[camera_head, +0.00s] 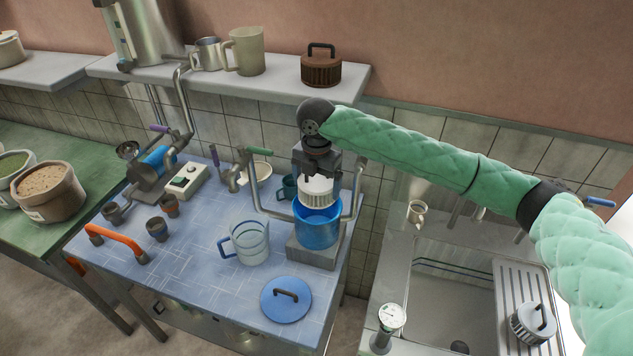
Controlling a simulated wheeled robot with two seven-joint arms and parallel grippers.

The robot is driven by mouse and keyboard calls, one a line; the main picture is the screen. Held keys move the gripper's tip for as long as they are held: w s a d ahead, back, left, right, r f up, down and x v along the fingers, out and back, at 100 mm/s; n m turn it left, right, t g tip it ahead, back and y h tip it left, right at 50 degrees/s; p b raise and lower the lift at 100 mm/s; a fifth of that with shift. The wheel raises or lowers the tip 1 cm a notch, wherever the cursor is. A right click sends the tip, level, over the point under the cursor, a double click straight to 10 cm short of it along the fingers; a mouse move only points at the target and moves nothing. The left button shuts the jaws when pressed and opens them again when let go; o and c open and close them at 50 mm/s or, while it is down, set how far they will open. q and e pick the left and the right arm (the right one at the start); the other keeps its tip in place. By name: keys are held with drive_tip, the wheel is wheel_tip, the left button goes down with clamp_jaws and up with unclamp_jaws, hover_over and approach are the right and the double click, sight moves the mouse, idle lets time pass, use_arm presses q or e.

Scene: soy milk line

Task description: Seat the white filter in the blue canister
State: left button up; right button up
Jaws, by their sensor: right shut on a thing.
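The blue canister (317,232) stands on a grey block near the right side of the blue table. My right gripper (317,172) comes in from the right, points down over the canister and is shut on the white filter (317,190). The filter is upright, and its lower edge is at or just inside the canister's mouth. I cannot tell how deep it sits, because the canister's front wall hides its lower end. My left gripper is not in view.
A grey metal frame (257,190) rises beside the canister. A clear jug (249,242) and a blue lid (286,298) are on the table in front. A sink (453,300) lies to the right.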

drive_tip(key=shift+f+b, duration=0.5)
drive_tip(key=shift+f, duration=0.95)
drive_tip(key=shift+p, duration=0.35)
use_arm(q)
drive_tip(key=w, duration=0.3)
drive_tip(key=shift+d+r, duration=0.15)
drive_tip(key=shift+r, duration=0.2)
use_arm(e)
drive_tip(key=shift+f, duration=0.25)
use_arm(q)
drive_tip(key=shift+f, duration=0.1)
use_arm(e)
drive_tip(key=shift+f, duration=0.35)
drive_tip(key=shift+f, duration=0.1)
